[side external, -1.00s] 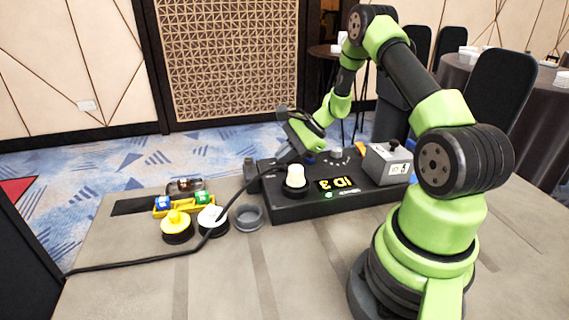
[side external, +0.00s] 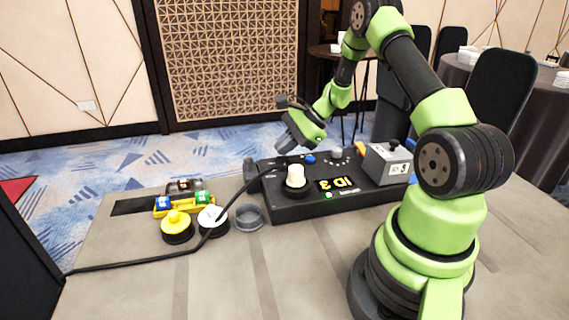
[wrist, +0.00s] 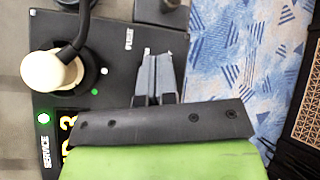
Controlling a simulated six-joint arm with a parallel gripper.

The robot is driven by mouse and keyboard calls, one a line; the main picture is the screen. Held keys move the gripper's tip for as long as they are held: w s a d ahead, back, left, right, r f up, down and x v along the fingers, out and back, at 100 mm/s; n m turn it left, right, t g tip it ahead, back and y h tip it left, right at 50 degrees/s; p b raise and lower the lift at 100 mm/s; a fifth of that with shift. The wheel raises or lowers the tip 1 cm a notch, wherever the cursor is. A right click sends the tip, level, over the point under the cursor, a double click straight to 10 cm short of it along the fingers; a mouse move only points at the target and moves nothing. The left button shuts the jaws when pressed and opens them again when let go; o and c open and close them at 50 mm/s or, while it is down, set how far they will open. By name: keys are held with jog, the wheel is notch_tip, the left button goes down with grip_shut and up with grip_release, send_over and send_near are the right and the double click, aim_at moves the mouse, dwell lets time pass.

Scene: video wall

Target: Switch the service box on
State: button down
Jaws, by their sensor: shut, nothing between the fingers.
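The service box (side external: 345,205) is a low black console on the table with a yellow "ID 3" display (side external: 338,183). A cream plug (side external: 295,177) with a black cable sits upright in its top, also at upper left in the wrist view (wrist: 45,72). A green lamp (wrist: 43,118) glows beside the word SERVICE. A blue knob (side external: 310,158) and a grey knob (side external: 336,153) stand at the box's back. My gripper (side external: 283,148) is above the box's back edge, fingers shut and empty; in the wrist view they (wrist: 154,60) point near the FUSE label.
A grey box marked ID 5 (side external: 388,165) stands on the console's right end. Yellow (side external: 177,228) and white (side external: 213,221) plugs, an empty grey ring (side external: 249,217) and a yellow tray (side external: 183,205) lie left. The cable crosses the table. The front table is clear.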

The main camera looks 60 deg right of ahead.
aim_at(283, 163)
jog(key=shift+w+d+r, duration=0.1)
jog(key=shift+d+r, duration=0.05)
jog(key=shift+r, duration=0.95)
jog(key=shift+w+d+r, duration=0.1)
jog(key=shift+r, duration=0.95)
jog(key=shift+a+r, duration=0.1)
jog(key=s+a+r+n+g, duration=0.1)
jog(key=a+r+n+g, duration=0.1)
jog(key=a+r+n, duration=0.5)
jog(key=s+a+r+n+t+h, duration=0.1)
jog(key=s+a+r+n, duration=0.4)
jog(key=s+a, duration=0.2)
jog(key=s+a+r+n+t+h, duration=0.1)
jog(key=s+a+r+n, duration=0.4)
jog(key=s, duration=0.6)
jog(key=shift+a+r+n+h, duration=0.4)
jog(key=shift+a+n+h, duration=0.25)
jog(key=shift+a, duration=0.4)
jog(key=shift+r, duration=0.1)
